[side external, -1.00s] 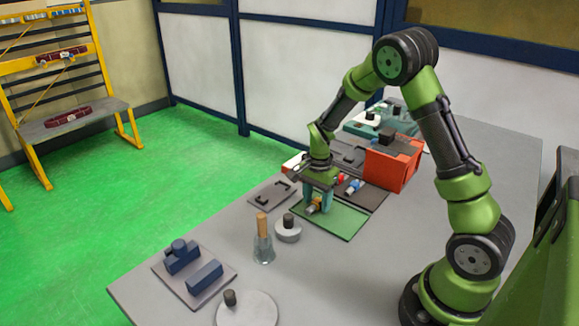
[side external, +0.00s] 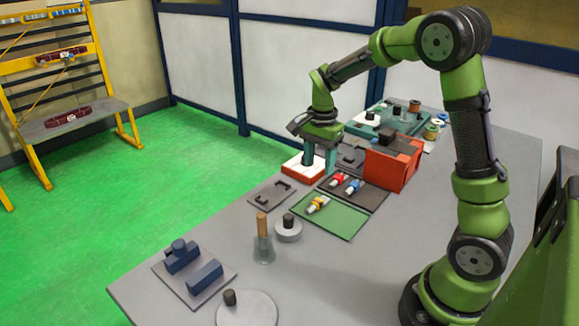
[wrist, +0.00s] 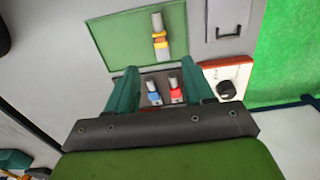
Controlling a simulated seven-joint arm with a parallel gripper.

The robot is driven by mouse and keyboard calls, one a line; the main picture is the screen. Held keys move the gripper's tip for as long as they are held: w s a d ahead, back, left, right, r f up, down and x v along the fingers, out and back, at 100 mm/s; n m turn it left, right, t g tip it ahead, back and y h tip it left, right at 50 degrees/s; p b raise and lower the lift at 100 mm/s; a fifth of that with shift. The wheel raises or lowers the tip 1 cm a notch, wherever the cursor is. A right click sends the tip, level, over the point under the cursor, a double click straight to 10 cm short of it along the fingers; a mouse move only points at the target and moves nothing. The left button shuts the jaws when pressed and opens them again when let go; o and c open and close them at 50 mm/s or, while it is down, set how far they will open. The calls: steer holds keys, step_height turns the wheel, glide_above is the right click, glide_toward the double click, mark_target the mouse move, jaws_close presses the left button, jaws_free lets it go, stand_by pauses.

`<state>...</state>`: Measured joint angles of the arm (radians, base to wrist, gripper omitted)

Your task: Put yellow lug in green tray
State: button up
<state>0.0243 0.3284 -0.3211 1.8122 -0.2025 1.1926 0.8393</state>
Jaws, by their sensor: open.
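The yellow lug (side external: 318,204) lies on the green tray (side external: 340,222), near its left end in the side view. In the wrist view the yellow lug (wrist: 159,38) lies on the green tray (wrist: 115,40), toward its right part. My gripper (side external: 320,168) is raised behind the tray, apart from the lug. Its two teal fingers (wrist: 160,85) are spread in the wrist view with nothing held between them.
A dark tray beside the green one holds a red lug (side external: 336,180) and a blue lug (side external: 353,187). An orange-red box (side external: 392,165) stands to the right. A white and red block with a black knob (wrist: 227,88) is near my fingers. A flask (side external: 263,245) stands in front.

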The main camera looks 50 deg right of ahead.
steer(key=s+a+r+n+t+y, duration=0.2)
steer(key=s+a+r+n+t, duration=0.5)
steer(key=s+a+r+n, duration=0.4)
steer(key=shift+s+a+n, duration=1.4)
steer(key=shift+s+a, duration=0.5)
steer(key=shift+s, duration=0.05)
steer(key=shift+r, duration=0.15)
